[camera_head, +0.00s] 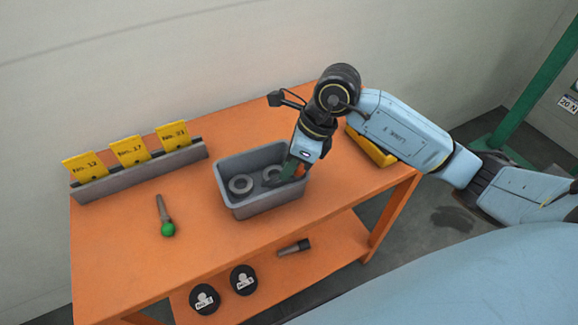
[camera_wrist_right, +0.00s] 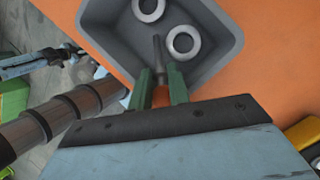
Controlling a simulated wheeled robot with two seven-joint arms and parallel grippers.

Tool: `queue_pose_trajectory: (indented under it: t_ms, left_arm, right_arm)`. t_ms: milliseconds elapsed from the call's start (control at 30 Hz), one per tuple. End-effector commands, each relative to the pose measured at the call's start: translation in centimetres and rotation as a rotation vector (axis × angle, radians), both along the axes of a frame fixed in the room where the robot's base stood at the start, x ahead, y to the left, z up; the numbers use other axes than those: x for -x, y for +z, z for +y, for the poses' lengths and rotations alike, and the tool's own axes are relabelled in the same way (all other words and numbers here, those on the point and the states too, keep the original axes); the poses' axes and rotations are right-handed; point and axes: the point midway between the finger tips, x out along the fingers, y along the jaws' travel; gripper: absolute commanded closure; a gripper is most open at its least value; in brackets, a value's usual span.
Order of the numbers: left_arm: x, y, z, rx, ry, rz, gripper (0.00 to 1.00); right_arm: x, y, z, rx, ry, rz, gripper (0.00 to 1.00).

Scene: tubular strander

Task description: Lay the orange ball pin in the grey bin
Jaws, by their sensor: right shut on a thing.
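The grey bin (camera_head: 256,208) stands on the orange table, with two grey rings inside; it also shows in the wrist view (camera_wrist_right: 103,40). My right gripper (camera_head: 285,172) reaches down into the right side of the bin. In the wrist view its green fingers (camera_wrist_right: 162,88) are shut on the orange ball pin (camera_wrist_right: 161,97). The orange ball sits between the fingers and the grey shank points into the bin, near the rings. Whether the shank touches the floor of the bin I cannot tell. In the head view the pin is mostly hidden. My left gripper is not in view.
A green ball pin (camera_head: 166,226) lies on the table left of the bin. A rack (camera_head: 140,172) with yellow numbered cards stands at the back left. A yellow bin (camera_head: 370,149) is at the right, behind my arm. The lower shelf holds two black labelled discs (camera_head: 204,299) and a dark cylinder (camera_head: 294,247).

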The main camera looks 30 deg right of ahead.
Motion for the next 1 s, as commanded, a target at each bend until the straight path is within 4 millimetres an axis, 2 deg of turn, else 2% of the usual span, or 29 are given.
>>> queue_pose_trajectory:
  t_ms: [67,367,400,467,800,1000]
  left_arm:
    - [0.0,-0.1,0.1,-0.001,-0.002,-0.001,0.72]
    - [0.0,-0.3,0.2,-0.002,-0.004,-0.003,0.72]
    - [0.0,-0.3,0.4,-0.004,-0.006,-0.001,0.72]
    - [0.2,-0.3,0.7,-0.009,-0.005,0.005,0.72]
    - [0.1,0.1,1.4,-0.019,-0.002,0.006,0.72]
    - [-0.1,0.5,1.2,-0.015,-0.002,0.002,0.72]
  right_arm:
    - [0.0,-0.7,0.0,-0.001,-0.001,0.000,1.00]
    - [0.0,-0.9,0.0,0.000,0.000,-0.002,1.00]
    - [0.0,-1.0,0.0,0.001,0.001,-0.001,0.79]
    - [0.0,-0.9,0.0,0.001,0.001,-0.001,0.73]
    - [0.0,-0.5,0.0,-0.001,0.001,-0.001,0.73]
    - [0.3,2.4,-1.3,0.004,0.000,-0.005,0.73]
